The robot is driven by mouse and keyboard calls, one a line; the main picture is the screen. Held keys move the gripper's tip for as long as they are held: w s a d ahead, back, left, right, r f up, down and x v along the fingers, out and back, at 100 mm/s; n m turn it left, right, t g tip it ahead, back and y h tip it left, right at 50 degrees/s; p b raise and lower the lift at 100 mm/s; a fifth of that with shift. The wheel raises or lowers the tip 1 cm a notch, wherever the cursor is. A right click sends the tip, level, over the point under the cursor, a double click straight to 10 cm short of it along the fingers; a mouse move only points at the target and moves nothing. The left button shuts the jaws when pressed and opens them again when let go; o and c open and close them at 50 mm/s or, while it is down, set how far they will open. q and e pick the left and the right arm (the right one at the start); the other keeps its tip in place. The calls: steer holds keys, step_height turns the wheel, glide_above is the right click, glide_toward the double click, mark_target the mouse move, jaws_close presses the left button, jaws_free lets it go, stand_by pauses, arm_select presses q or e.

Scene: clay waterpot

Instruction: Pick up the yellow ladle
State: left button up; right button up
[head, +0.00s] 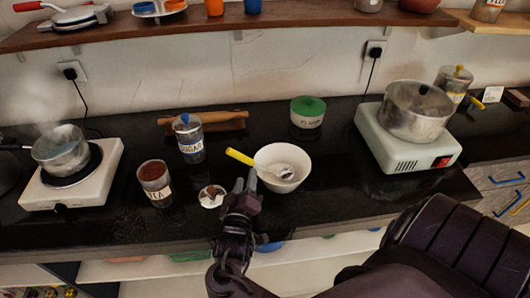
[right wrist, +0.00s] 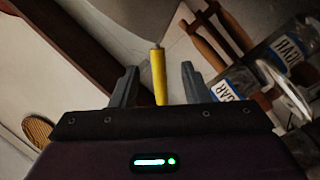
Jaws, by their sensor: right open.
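The yellow ladle (head: 240,157) rests in a white bowl (head: 283,153) on the black counter. Its yellow handle sticks out over the rim to the left, and its metal end lies inside the bowl. My right gripper (head: 246,183) is open and empty at the front left of the bowl, close to the handle. In the right wrist view the yellow handle (right wrist: 158,75) shows in the gap between the two open fingers of the gripper (right wrist: 159,80). I cannot tell how far the handle is from the fingertips. My left gripper is not in view.
A small white dish (head: 212,196) and a brown-filled jar (head: 155,183) stand left of the gripper. A SUGAR jar (head: 189,139) and a green-lidded container (head: 307,112) stand behind. Stoves with pots (head: 61,150) (head: 416,111) stand at both sides. A shelf (head: 190,30) runs above.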

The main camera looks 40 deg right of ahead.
mark_target(249, 164)
steer(key=x, duration=0.3)
steer(key=p+x, duration=0.1)
steer(key=x, duration=0.2)
steer(key=shift+w+d+r, duration=0.2)
steer(key=shift+w+d, duration=0.05)
steer(key=shift+d, duration=0.1)
steer(key=shift+w+d+f, duration=0.1)
steer(key=shift+w+d, duration=0.05)
steer(key=shift+w, duration=0.05)
jaws_close()
